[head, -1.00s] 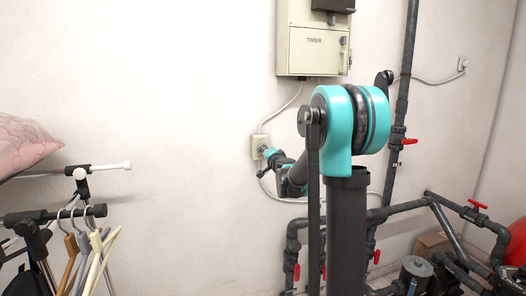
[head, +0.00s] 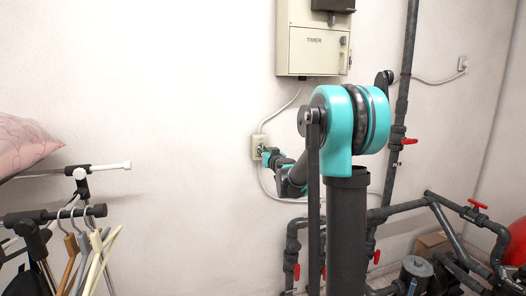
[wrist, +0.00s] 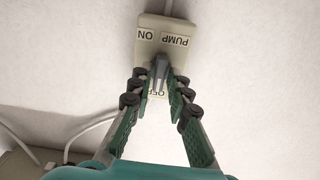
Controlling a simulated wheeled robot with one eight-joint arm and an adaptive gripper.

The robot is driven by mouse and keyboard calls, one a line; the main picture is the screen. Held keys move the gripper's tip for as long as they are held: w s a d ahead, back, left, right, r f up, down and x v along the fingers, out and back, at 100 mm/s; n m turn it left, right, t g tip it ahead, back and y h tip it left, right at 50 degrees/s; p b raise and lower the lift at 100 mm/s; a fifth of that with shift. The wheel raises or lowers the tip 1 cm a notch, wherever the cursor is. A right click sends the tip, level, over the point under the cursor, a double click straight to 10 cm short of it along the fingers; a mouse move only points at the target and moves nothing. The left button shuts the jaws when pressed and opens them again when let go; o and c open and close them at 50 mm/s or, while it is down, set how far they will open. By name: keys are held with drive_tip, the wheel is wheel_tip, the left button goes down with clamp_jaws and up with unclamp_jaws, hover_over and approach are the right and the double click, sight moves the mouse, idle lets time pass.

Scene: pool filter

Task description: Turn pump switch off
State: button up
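The pump switch is a small beige box on the white wall, left of my arm in the head view (head: 257,141). In the wrist view the switch box (wrist: 172,22) appears upside down, with ON and PUMP labels at the top. An OFF label is partly covered near the lower edge. A grey lever (wrist: 159,71) sticks out of the box. My gripper (wrist: 159,82) has its two fingers on either side of the lever, with a gap still showing between the tips. Contact with the lever cannot be told. In the head view my gripper (head: 266,153) is at the box.
A beige timer box (head: 312,50) hangs on the wall above. Dark pipes with red valves (head: 397,141) stand to the right. A clothes rack with hangers (head: 85,235) and a pink cushion (head: 28,143) are at the left. A cable (wrist: 90,130) runs along the wall.

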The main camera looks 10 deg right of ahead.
drive_tip(key=shift+o, duration=0.2)
drive_tip(key=shift+s+d, duration=0.15)
drive_tip(key=shift+s, duration=0.85)
drive_tip(key=shift+s+d, duration=0.2)
drive_tip(key=shift+s, duration=0.75)
drive_tip(key=shift+s+d, duration=0.15)
drive_tip(key=shift+s, duration=0.85)
drive_tip(key=s+d, duration=0.2)
drive_tip(key=s, duration=0.9)
drive_tip(key=s+a+f+n+g+y, duration=0.1)
drive_tip(key=s+a+f+g, duration=0.3)
drive_tip(key=s+f, duration=0.4)
drive_tip(key=s+a+f+n+g+y, duration=0.1)
drive_tip(key=s+a+f+g, duration=0.35)
drive_tip(key=s+f, duration=0.4)
drive_tip(key=s+d+f+m+g+h, duration=0.1)
drive_tip(key=s+d+f+g+h, duration=0.1)
drive_tip(key=s+d+f, duration=0.2)
drive_tip(key=s+d+f+m+g+h, duration=0.2)
drive_tip(key=s+d+f+g+h, duration=0.1)
drive_tip(key=s+f, duration=0.6)
drive_tip(key=shift+s+d, duration=0.85)
drive_tip(key=shift+d, duration=0.05)
